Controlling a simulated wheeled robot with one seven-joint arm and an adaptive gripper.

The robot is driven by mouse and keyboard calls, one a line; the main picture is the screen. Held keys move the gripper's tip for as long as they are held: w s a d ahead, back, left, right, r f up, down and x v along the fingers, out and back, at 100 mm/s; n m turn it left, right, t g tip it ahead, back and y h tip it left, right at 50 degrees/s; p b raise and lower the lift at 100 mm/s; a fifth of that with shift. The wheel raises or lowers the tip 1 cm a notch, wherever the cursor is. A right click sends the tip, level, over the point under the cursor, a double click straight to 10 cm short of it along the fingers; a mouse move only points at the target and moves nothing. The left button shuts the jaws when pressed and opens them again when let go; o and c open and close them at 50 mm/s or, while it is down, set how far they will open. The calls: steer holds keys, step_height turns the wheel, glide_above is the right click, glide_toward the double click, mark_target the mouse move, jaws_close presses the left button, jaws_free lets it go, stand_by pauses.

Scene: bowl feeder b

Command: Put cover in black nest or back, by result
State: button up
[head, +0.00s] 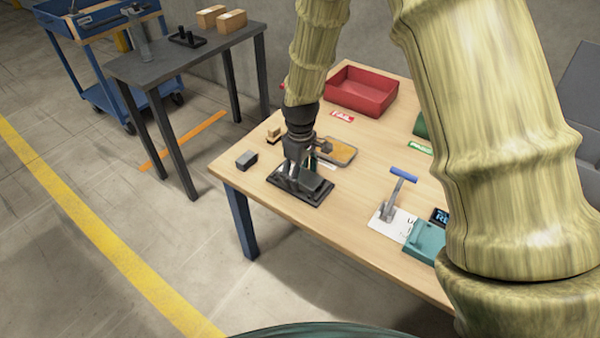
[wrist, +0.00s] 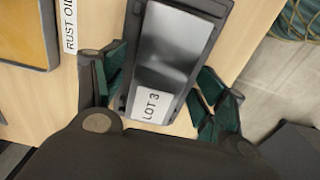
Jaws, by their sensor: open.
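A black tray (head: 285,184) lies near the front left corner of the table, with a dark grey, smooth piece that looks like the cover (head: 317,185) in it. The wrist view shows this cover (wrist: 172,45) shiny and dished, beside a white LOT 3 label (wrist: 151,105). My gripper (head: 299,170) is pointing down right over the tray. In the wrist view its green-padded fingers (wrist: 160,92) are spread, one on each side of the tray, with gaps. Contact at the fingertips cannot be told. A teal fixture (head: 426,243) stands at the right, partly hidden by my arm.
A red bin (head: 362,90) with a FAIL label stands at the back; a green bin (head: 421,125) with a PASS label is mostly hidden. An amber rust oil tray (head: 338,151) sits just behind my gripper. A small grey block (head: 246,160) and a blue-handled lever (head: 398,188) flank it.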

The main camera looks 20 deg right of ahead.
step_height(320, 180, up, 12)
steer(key=p, duration=0.1)
steer(key=shift+r+p, duration=0.15)
steer(key=shift+p, duration=0.25)
stand_by(0.3)
